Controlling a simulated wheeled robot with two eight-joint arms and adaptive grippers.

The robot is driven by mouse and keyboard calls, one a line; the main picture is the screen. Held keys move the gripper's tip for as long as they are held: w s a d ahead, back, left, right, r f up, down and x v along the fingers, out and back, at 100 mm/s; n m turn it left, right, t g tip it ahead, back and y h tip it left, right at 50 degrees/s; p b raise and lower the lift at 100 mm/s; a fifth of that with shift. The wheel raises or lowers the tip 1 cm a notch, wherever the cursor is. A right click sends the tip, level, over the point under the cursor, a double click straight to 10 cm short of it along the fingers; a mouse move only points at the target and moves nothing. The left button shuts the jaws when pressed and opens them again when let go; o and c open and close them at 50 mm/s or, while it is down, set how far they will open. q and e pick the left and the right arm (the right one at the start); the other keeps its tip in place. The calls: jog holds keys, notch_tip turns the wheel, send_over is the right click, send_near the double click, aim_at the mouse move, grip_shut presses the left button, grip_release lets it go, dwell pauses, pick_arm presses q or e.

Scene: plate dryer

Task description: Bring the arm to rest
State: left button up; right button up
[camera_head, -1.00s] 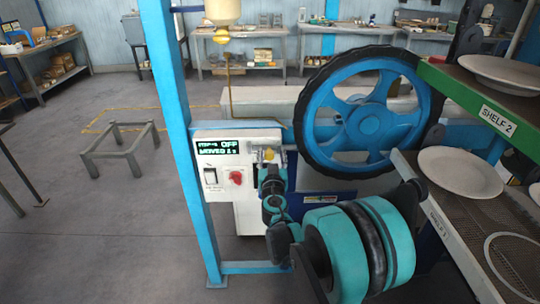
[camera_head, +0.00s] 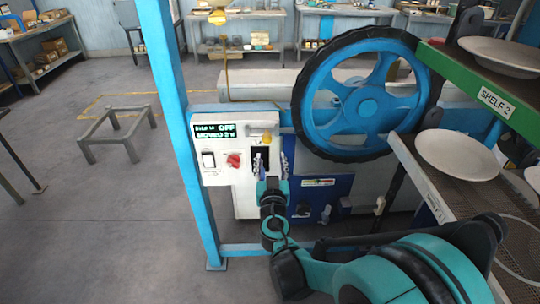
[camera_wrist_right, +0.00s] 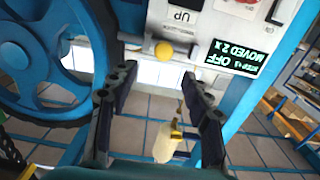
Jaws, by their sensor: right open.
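My right arm comes in from the lower right in the head view. Its right gripper (camera_head: 271,165) is open and empty in front of the white control box (camera_head: 213,176). In the right wrist view the gripper's (camera_wrist_right: 158,85) two dark fingers stand apart with nothing between them. A yellow knob (camera_wrist_right: 164,51) on the box is just beyond the fingertips, apart from them in the picture. My left gripper is not in view.
A large blue wheel (camera_head: 367,103) with a black rim stands right of the box. A blue post (camera_head: 168,90) is at its left. Shelves with white plates (camera_head: 458,155) are at the right, close to my arm. A low grey stand (camera_head: 117,132) is on open floor at left.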

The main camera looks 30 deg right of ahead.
dwell(0.5)
jog(key=s+a+f+n+g+y, duration=0.3)
jog(key=s+a+f+g+y, duration=0.1)
jog(key=s+a, duration=0.4)
jog(key=s+a+f+n+g+y, duration=0.3)
jog(key=s+a+f+g+y, duration=0.1)
jog(key=s+a, duration=0.4)
notch_tip(320, 180, down, 2)
jog(key=a+y, duration=0.1)
jog(key=a, duration=0.1)
jog(key=shift+a+y, duration=0.3)
jog(key=shift+a, duration=0.1)
